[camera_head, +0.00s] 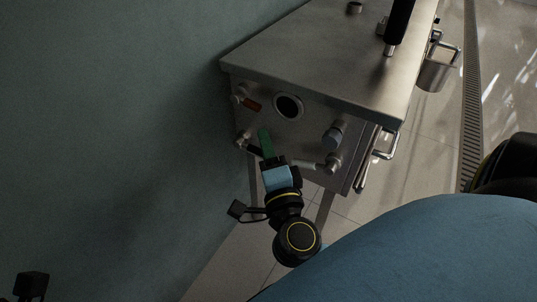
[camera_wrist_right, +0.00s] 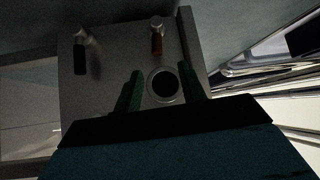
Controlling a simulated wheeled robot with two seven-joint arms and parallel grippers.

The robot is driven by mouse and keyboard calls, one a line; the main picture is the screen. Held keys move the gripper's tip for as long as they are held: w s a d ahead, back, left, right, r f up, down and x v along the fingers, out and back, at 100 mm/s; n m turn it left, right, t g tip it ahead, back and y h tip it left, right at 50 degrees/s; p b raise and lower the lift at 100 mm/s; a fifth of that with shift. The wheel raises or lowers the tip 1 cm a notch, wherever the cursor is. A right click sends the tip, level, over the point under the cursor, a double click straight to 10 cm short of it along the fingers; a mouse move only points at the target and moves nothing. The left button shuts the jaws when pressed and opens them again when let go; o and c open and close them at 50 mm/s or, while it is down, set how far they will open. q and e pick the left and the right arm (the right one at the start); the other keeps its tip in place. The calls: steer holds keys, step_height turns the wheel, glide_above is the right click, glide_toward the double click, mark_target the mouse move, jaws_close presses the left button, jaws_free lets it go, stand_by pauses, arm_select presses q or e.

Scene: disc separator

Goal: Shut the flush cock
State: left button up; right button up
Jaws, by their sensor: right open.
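A steel cabinet's front panel carries several small cocks; nothing shows which is the flush cock. One has a red-brown lever (camera_head: 252,104), which also shows in the wrist view (camera_wrist_right: 157,44). Below it is one with a black lever (camera_head: 254,151), also in the wrist view (camera_wrist_right: 80,59). At the lower right is a cock with a pale lever (camera_head: 309,165). My right gripper (camera_head: 266,142) is open in front of the panel, close to the black lever. In the wrist view its green fingers (camera_wrist_right: 160,72) straddle the view of the round port, with nothing between them.
The panel has a dark round port (camera_head: 288,106) and a blue-grey knob (camera_head: 333,133). The steel top (camera_head: 320,50) overhangs the panel. A steel bucket (camera_head: 434,76) hangs at the right side. A green-grey wall (camera_head: 110,120) stands close on the left.

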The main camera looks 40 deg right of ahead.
steer(key=s+a+f+n+g+y, duration=0.1)
steer(key=s+a+n+g+y, duration=0.2)
steer(key=a+n+y, duration=1.35)
steer(key=s+d+f+n+g+h+p, duration=0.1)
steer(key=s+d+f+n+g+h, duration=0.2)
steer(key=f, duration=0.4)
steer(key=s+d+f+n+g+h+p, duration=0.1)
steer(key=s+d+f+n+g+h, duration=0.2)
steer(key=s+d+f+g, duration=0.2)
step_height(320, 180, down, 2)
steer(key=shift+d+f+g, duration=0.15)
steer(key=shift+d+g, duration=0.3)
steer(key=shift+g, duration=0.35)
steer(key=shift+w+n, duration=0.1)
steer(key=shift+n, duration=0.15)
